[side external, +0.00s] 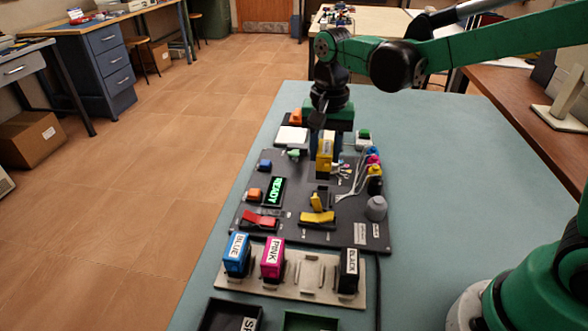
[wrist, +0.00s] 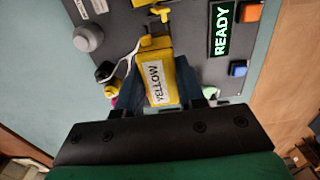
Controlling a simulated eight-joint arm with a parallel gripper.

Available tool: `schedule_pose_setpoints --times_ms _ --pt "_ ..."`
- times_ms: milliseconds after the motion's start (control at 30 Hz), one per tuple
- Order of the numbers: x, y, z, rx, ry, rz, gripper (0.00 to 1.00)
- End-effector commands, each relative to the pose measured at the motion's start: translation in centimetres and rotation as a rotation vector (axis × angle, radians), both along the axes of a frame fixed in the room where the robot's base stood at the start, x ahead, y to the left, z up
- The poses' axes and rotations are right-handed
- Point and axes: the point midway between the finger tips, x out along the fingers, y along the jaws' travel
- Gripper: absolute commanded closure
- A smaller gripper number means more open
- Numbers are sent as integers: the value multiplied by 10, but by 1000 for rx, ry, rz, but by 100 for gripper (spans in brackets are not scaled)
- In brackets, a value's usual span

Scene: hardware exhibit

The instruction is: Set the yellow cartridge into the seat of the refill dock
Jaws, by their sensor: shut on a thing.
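The yellow cartridge (side external: 325,152), with a white label, is upright between my gripper's fingers, over the far half of the dark refill dock (side external: 350,213). In the wrist view the cartridge (wrist: 154,72) shows its "YELLOW" label. My gripper (side external: 326,146) is shut on it; the two fingers also flank it in the wrist view (wrist: 158,88). The dock's seat is not clearly visible, hidden by the cartridge and fingers. I cannot tell whether the cartridge's lower end touches the dock.
A green READY display (side external: 276,191), yellow lever (side external: 317,218), red lever (side external: 260,220) and grey knob (side external: 376,208) stand on the dock. Coloured plugs and white tubes lie right of the cartridge. A beige rack (side external: 322,290) nearer holds blue, pink and black cartridges, with one empty place.

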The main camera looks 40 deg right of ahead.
Motion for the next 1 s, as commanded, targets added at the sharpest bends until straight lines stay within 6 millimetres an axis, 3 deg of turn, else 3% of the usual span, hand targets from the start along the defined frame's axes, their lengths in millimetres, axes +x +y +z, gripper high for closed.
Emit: schedule_pose_setpoints --times_ms 600,1000 --pt "2 -4 -55 0 0 1 100" --pt "2 -4 -61 0 0 0 100"
